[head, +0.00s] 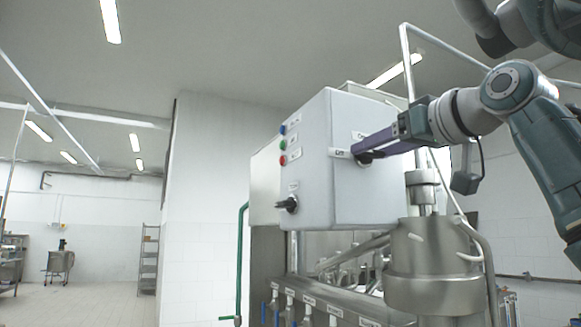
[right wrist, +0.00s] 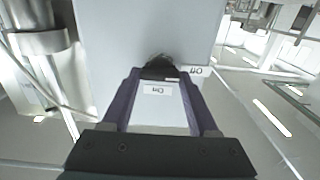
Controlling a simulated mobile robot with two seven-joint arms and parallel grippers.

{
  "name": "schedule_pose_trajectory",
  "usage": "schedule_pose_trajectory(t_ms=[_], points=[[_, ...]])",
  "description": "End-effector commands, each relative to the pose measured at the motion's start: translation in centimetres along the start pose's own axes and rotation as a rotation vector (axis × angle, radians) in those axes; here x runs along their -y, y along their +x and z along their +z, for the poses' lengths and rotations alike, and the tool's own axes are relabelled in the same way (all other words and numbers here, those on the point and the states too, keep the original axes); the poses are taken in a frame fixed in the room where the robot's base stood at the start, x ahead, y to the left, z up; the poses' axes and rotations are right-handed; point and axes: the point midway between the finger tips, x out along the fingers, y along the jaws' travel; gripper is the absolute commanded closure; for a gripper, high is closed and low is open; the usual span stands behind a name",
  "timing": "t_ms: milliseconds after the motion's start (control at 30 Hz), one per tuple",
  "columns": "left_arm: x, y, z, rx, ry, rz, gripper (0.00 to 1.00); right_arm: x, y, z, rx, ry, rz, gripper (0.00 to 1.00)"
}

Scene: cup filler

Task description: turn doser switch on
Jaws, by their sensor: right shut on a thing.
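The grey control box (head: 345,200) stands right of centre in the head view. The black doser switch (head: 366,157) is on its right side face, and it also shows in the right wrist view (right wrist: 160,70). An "Off" label (right wrist: 195,71) sits beside the switch, and an "On" label (right wrist: 158,90) shows between my fingers. My right gripper (head: 368,152) reaches in from the right. Its purple fingers are shut on the switch, and their tips hide part of it. Which way the switch points is hard to tell. My left gripper is not in view.
The box's front face has blue, green and red buttons (head: 282,144) and a black knob (head: 288,204). A steel cylindrical vessel (head: 430,265) stands below my right arm, with a white pipe (head: 405,65) behind. Open floor lies to the left.

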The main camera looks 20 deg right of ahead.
Motion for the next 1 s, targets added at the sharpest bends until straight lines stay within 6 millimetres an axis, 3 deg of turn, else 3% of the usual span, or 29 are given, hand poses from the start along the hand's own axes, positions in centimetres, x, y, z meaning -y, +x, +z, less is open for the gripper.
schedule_pose_trajectory(t_ms=[33, 267, 667, 1000], points=[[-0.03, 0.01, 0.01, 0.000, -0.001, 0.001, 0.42, -0.04, 0.01, 0.03, 0.001, 0.000, 0.001, 0.70], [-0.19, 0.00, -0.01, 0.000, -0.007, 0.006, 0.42, -0.06, 0.02, 0.04, 0.001, 0.000, 0.002, 0.95], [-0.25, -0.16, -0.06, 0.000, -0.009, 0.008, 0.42, -0.11, 0.07, 0.04, 0.002, 0.078, 0.002, 0.96], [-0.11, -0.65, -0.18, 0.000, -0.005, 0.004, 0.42, -0.20, 0.12, 0.05, 0.003, 0.346, 0.002, 0.96]])
